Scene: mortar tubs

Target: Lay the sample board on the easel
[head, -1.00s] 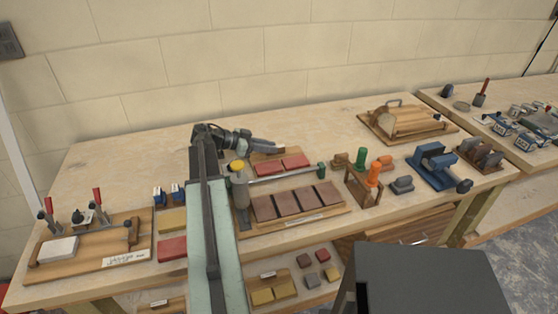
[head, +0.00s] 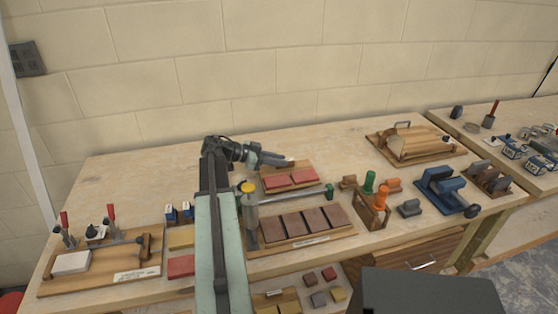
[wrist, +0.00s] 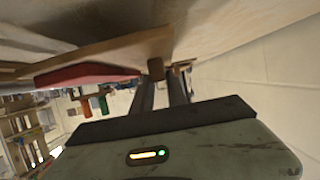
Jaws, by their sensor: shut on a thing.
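The sample board (head: 312,182) is a small wooden board bearing two red tiles. It is at the middle of the bench, behind a row of brown tiles. My gripper (head: 291,162) reaches it from the left at its rear edge. In the wrist view, my gripper (wrist: 163,75) is shut on a brown wooden tab at the board's edge, and a red tile (wrist: 85,75) shows beside it. Whether the board touches the bench is hard to tell. I cannot make out the easel for certain.
A long wooden tray (head: 340,232) of brown tiles and a metal bar lie just in front. An orange-handled tool (head: 381,197) and a blue tool (head: 445,190) stand to the right. A wooden board with a handle (head: 415,142) is at the back right. The rear left bench is clear.

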